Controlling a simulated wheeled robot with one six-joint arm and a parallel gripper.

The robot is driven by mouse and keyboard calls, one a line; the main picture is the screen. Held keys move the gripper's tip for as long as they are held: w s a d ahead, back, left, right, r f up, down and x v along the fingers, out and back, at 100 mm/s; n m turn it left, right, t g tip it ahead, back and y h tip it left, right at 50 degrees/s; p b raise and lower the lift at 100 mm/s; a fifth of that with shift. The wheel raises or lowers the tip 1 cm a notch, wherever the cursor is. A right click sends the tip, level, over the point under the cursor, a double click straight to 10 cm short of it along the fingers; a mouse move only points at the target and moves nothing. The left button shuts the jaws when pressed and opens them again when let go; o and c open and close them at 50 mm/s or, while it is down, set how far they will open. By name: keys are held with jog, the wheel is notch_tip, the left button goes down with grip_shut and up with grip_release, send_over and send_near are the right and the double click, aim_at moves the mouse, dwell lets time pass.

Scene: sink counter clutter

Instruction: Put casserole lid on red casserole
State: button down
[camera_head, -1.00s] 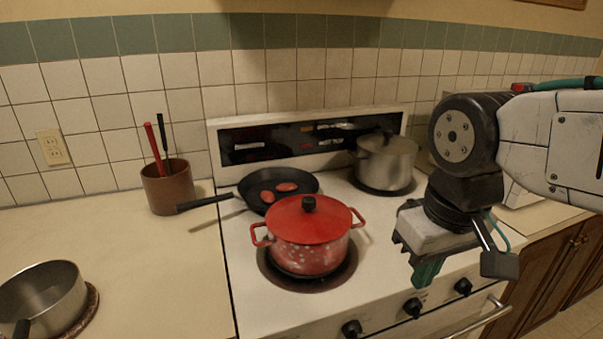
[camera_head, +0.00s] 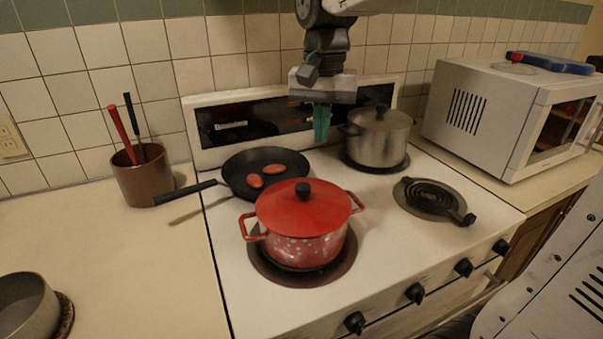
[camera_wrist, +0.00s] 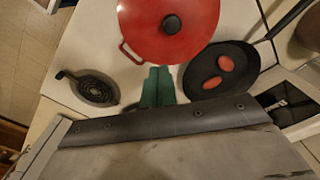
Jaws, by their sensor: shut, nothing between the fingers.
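The red casserole (camera_head: 297,247) with pale spots and red side handles stands on the front left burner of the stove. The red casserole lid (camera_head: 304,206) with a black knob sits on top of it and looks level. The lid also shows at the top of the wrist view (camera_wrist: 165,38). My gripper (camera_head: 321,141) hangs above the back of the stove, behind the casserole and apart from it. Its green fingers are shut and empty; they show in the wrist view (camera_wrist: 158,74) too.
A black pan (camera_head: 265,172) with two red oval pieces is at the back left. A lidded steel pot (camera_head: 378,138) stands at the back right. The front right burner (camera_head: 433,197) is bare. A microwave (camera_head: 500,115) stands at the right, a brown utensil pot (camera_head: 145,178) at the left.

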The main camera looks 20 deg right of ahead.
aim_at(301, 183)
jog(key=shift+m, duration=0.6)
jog(key=w+f, duration=0.1)
jog(key=f, duration=0.2)
jog(key=w+f, duration=0.2)
jog(key=f, duration=0.2)
jog(key=w+f, duration=0.1)
jog(key=f, duration=0.2)
jog(key=shift+w+a+f, duration=0.25)
jog(key=shift+a+f, duration=0.05)
jog(key=shift+s+a+r, duration=0.2)
jog(key=shift+s+a, duration=0.65)
jog(key=shift+s, duration=0.25)
jog(key=shift+s+a, duration=0.3)
jog(key=shift+s, duration=0.1)
jog(key=shift+s+a, duration=0.75)
jog(key=shift+s, duration=0.15)
